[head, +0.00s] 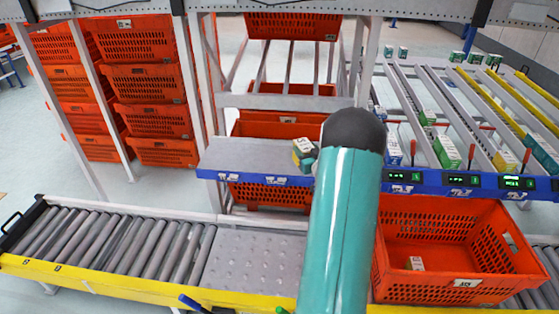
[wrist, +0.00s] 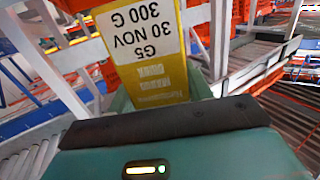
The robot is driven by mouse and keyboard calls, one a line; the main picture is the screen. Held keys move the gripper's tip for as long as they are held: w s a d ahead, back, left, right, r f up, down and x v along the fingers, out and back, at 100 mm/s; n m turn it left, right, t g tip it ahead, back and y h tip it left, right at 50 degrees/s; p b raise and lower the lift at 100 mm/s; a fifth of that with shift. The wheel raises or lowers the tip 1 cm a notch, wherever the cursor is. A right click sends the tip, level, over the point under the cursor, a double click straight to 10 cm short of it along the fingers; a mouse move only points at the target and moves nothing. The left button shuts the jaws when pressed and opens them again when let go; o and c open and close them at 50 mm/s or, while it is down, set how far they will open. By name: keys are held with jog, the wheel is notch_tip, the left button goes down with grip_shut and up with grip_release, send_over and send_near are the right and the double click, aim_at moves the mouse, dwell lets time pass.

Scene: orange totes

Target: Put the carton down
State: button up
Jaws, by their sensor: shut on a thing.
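The carton (wrist: 140,45) fills the upper middle of the wrist view. It has a white face with upside-down print, "G5 30 NOV 300 G", and a yellow lower part. My gripper (wrist: 158,98) is shut on it, with green finger parts at both sides of its near end. In the head view the carton (head: 304,150) shows as a small white, yellow and green shape at the right part of the grey shelf (head: 250,158). My teal arm hides most of my gripper there. I cannot tell whether the carton touches the shelf.
An orange tote (head: 458,265) on the conveyor at the right holds a small carton (head: 416,263). The roller conveyor (head: 110,245) at the left is empty. Flow lanes with several cartons stand behind a blue rail (head: 430,184). Stacked orange totes (head: 150,85) stand at the back left. The shelf's left part is clear.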

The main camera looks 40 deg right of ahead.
jog(key=s+d+r+m+h, duration=0.1)
jog(key=s+d+r, duration=0.2)
jog(key=s+d, duration=0.15)
jog(key=shift+g, duration=0.3)
jog(key=shift+w+d+f, duration=0.75)
jog(key=shift+w+f, duration=1.45)
jog(key=shift+w, duration=0.1)
jog(key=shift+w+d+f, duration=0.75)
jog(key=shift+w+f, duration=1.45)
jog(key=shift+w, duration=0.15)
jog(key=shift+w+d+f, duration=0.75)
jog(key=shift+w+f, duration=1.45)
jog(key=shift+w, duration=0.1)
jog(key=shift+f, duration=0.2)
jog(key=o, duration=1.1)
jog(key=shift+o, duration=0.2)
